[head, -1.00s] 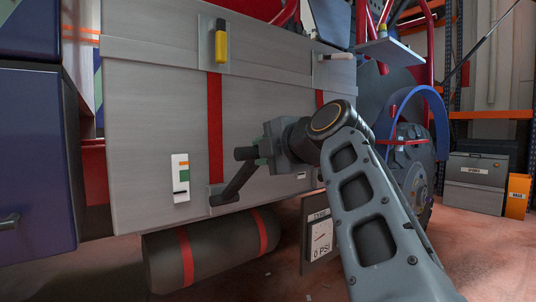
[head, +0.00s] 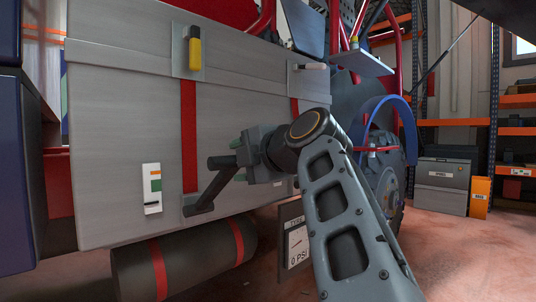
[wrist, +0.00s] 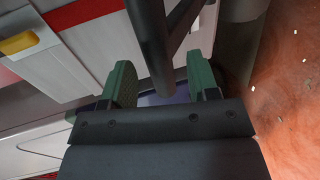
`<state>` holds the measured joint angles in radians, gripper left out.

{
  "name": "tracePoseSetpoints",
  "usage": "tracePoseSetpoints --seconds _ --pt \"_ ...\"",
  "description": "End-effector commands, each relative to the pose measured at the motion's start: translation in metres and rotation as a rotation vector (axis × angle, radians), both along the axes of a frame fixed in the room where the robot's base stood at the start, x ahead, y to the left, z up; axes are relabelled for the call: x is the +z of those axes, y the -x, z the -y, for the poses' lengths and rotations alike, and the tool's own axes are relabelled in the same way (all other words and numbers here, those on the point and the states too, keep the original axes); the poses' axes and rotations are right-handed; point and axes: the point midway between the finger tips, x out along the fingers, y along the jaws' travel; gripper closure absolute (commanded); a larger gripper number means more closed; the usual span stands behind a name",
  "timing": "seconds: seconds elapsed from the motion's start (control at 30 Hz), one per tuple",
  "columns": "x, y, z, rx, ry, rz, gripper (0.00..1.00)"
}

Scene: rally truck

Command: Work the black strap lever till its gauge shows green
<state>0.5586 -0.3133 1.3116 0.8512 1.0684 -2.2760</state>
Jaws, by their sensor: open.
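The black strap lever (head: 212,189) is at the foot of a red strap (head: 189,135) on the grey panel. Its arm slopes up and right to a thick round handle. The gauge (head: 152,189), a white plate left of the lever, has an orange band, a green band below it and a black mark near the bottom, below the green. My gripper (head: 238,160) is open at the handle. In the wrist view the dark handle (wrist: 150,45) reaches down between the two green fingertips of my gripper (wrist: 160,82), with gaps showing on both sides.
A yellow-handled latch (head: 194,50) sits atop the strap. A dark cylinder (head: 185,262) with red bands hangs under the panel. A tyre gauge board (head: 296,240) stands behind my arm. A blue body (head: 18,170) is at the left edge; open floor lies right.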

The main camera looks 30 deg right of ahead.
Motion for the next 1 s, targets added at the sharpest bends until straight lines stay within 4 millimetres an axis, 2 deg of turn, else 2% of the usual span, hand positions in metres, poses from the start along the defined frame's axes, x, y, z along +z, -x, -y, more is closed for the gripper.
tracePoseSetpoints --seconds 0.2,0.5,0.7,1.0 --pt "0.012 0.043 0.009 -0.009 0.001 0.003 0.45" --pt "0.021 0.087 0.017 -0.007 0.0 0.0 0.45" --pt "0.025 0.105 0.021 -0.006 -0.001 -0.002 0.45" --pt "0.027 0.116 0.022 -0.001 0.0 -0.002 0.45"
